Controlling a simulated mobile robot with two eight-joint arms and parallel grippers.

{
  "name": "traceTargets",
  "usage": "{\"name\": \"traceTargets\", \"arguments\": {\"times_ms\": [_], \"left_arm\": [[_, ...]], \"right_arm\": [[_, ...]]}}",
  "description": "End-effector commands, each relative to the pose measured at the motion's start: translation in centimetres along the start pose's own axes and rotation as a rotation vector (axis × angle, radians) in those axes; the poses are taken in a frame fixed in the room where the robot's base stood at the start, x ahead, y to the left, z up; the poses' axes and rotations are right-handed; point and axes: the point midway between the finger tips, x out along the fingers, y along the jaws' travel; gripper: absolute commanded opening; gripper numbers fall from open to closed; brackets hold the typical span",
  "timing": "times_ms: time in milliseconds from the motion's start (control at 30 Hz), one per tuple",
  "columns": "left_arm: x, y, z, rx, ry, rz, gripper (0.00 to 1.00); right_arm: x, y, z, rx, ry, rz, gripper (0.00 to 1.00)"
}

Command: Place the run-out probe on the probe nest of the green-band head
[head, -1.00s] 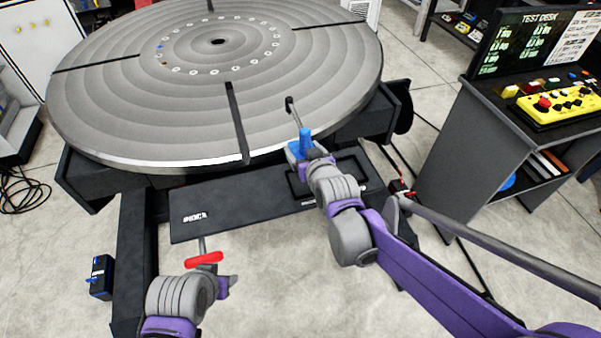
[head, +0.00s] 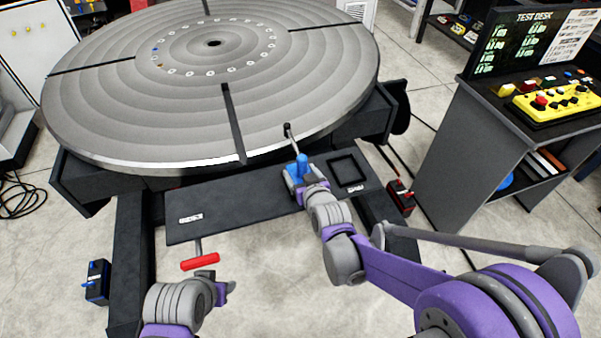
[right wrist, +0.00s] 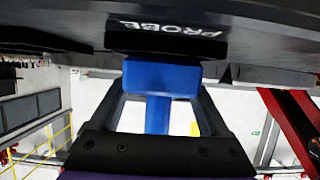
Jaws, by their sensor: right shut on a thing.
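In the right wrist view the blue grip (right wrist: 160,78) sits between my two fingers, below a dark slab lettered PROBE (right wrist: 172,28). Whether the probe touches the shelf is hidden. I cannot make out a green band or its nest. My left gripper (head: 222,285) is beside a red handle (head: 200,262); its fingers are unclear.
The dark shelf (head: 240,200) carries a square outline (head: 347,170) right of the probe. The grey grooved disc (head: 120,105) fills the back. A red-topped box (head: 400,195) stands right of the shelf. The test desk (head: 460,140) is further right.

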Motion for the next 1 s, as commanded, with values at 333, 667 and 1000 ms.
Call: {"name": "traceTargets", "arguments": {"times_ms": [333,667,1000], "left_arm": [[0.9,0.0,0.7,0.000,-0.004,0.000,0.50],[0.9,0.0,0.7,0.000,-0.004,0.000,0.50],[-0.1,0.0,-0.1,0.000,0.001,0.000,0.50]], "right_arm": [[0.4,0.0,1.0,0.000,0.002,0.000,0.00],[0.5,0.0,1.1,0.000,-0.002,0.000,1.00],[-1.2,0.0,-0.2,0.000,-0.001,0.000,1.00]]}}
